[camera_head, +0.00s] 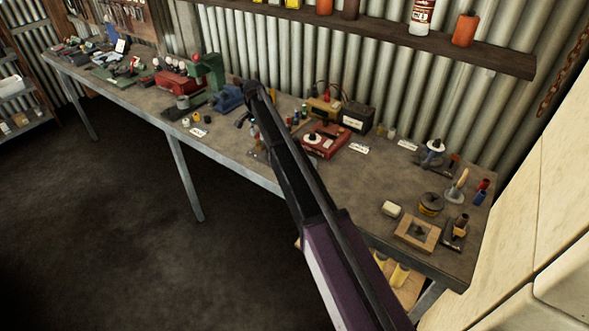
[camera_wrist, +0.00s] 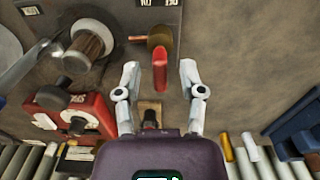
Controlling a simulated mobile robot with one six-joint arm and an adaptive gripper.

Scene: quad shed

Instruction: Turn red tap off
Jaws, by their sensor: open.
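In the wrist view, the red tap handle (camera_wrist: 160,70) is a long rounded lever. It points down the picture from a brass-coloured tap body (camera_wrist: 160,38) on a grey plate (camera_wrist: 145,15). Small white labels with dark lettering sit at the plate's top edge, partly cut off; they seem to read ON and OFF. My gripper (camera_wrist: 160,68) is open, with one pale finger on each side of the red handle. Gaps show on both sides, so the fingers do not touch it. In the head view my arm hides the tap and most of my gripper.
In the wrist view, a red machine (camera_wrist: 75,115) and a metal cylinder (camera_wrist: 88,42) stand left of my gripper. A blue object (camera_wrist: 298,130) is at the right. In the head view, the bench (camera_head: 340,190) carries many tools below a shelf (camera_head: 480,55).

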